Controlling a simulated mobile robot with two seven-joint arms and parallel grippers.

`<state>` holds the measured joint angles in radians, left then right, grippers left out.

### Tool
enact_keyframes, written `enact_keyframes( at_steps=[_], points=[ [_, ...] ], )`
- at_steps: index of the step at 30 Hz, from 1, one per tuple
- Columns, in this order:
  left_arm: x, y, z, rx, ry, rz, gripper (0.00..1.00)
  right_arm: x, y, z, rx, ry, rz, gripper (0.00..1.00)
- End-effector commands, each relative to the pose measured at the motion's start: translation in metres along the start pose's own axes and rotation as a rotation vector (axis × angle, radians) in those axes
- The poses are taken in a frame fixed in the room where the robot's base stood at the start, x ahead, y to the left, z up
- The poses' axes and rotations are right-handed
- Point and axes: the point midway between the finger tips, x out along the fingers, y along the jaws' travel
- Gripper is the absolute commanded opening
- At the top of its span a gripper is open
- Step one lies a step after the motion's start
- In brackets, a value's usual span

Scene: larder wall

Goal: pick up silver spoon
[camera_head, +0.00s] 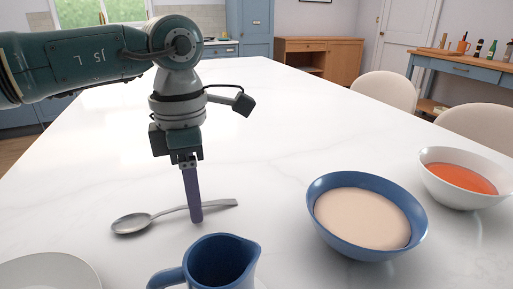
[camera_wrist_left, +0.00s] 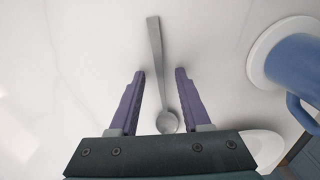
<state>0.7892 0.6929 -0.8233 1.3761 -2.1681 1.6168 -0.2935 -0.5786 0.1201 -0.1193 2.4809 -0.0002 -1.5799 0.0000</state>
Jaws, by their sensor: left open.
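The silver spoon (camera_head: 134,222) lies flat on the white table, its bowl to the left and its handle pointing right in the head view. My left gripper (camera_head: 195,218) points down over the spoon's handle and hides a short part of it. In the left wrist view the spoon (camera_wrist_left: 157,55) runs between the two purple fingers of my left gripper (camera_wrist_left: 160,72), with its bowl near the palm side. The fingers are apart, one on each side of the spoon, and hold nothing. My right gripper is not in view.
A blue pitcher (camera_head: 222,262) stands close in front of the spoon. A blue bowl of cream-coloured food (camera_head: 317,222) and a white bowl of orange food (camera_head: 433,187) are to the right. A white plate (camera_head: 45,272) is at lower left. The table behind is clear.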

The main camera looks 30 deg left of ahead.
Motion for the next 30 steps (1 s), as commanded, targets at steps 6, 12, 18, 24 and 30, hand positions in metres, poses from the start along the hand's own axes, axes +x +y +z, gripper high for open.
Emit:
enact_keyframes(
  at_steps=[6, 12, 18, 24, 30],
  points=[
    [0.0025, -0.0002, 0.0003, 0.000, -0.001, 0.000, 0.48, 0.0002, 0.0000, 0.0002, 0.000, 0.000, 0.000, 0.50],
    [0.0023, -0.0002, 0.0003, 0.000, -0.001, 0.000, 0.28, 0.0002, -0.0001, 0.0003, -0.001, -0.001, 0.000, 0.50],
    [0.0021, -0.0002, 0.0003, 0.000, -0.001, 0.000, 0.06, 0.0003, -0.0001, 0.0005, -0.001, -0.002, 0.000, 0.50],
    [0.0021, -0.0001, 0.0003, 0.000, -0.001, 0.000, 0.00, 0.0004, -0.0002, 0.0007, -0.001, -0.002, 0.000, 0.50],
    [0.0021, -0.0002, 0.0003, 0.000, -0.001, -0.001, 0.00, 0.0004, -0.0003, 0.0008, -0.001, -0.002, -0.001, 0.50]
  ],
)
